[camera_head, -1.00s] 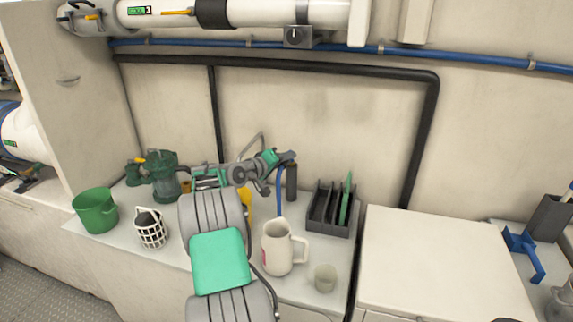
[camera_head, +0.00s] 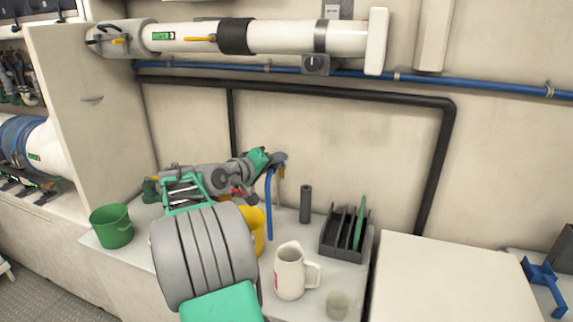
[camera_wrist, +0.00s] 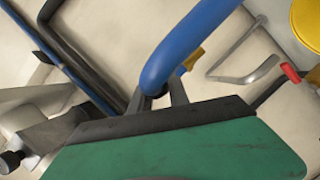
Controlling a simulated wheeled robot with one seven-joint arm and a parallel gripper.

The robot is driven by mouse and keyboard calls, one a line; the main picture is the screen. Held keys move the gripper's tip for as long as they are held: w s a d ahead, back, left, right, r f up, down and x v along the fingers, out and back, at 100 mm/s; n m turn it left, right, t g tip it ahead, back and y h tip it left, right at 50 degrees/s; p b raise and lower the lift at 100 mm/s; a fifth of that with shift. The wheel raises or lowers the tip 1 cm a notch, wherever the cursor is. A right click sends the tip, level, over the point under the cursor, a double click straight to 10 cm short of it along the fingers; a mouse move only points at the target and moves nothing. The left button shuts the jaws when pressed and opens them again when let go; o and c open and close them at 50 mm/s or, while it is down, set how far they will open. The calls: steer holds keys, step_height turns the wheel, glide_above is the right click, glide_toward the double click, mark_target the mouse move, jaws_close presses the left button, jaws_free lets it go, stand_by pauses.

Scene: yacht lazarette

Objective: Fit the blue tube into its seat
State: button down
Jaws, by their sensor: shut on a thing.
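The blue tube (camera_head: 269,205) hangs nearly upright below my gripper (camera_head: 278,161) in the head view, over the white worktop between a yellow container and a dark grey cylinder. My gripper is shut on its upper end. In the wrist view the tube (camera_wrist: 195,42) runs from the fingers (camera_wrist: 164,94) to the top edge. I cannot tell whether its lower end touches the worktop. I cannot make out its seat for certain in either view.
The yellow container (camera_head: 257,232), dark grey cylinder (camera_head: 305,204), white mug (camera_head: 289,273), pale cup (camera_head: 338,305) and slotted dark rack (camera_head: 336,243) stand nearby. A green bucket (camera_head: 111,227) is at left. Black pipe (camera_head: 300,89) and blue pipe (camera_head: 450,82) run along the wall.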

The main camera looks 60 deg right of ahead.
steer(key=w+n+t+y+p, duration=0.35)
steer(key=w+n+t, duration=0.65)
steer(key=w, duration=0.6)
steer(key=w+a+f+n+t+y+p, duration=0.2)
steer(key=w+a+n+t+y, duration=0.2)
steer(key=a+n+t+y, duration=0.2)
steer(key=shift+f+n+y+p, duration=0.15)
steer(key=shift+n+y+p, duration=0.25)
steer(key=shift+y, duration=0.45)
steer(key=shift+s+f+t+b, duration=0.15)
steer(key=shift+t+b, duration=0.15)
steer(key=shift+b, duration=0.6)
step_height(320, 180, down, 6)
steer(key=b, duration=0.6)
steer(key=shift+a+r, duration=0.1)
steer(key=shift+r, duration=0.15)
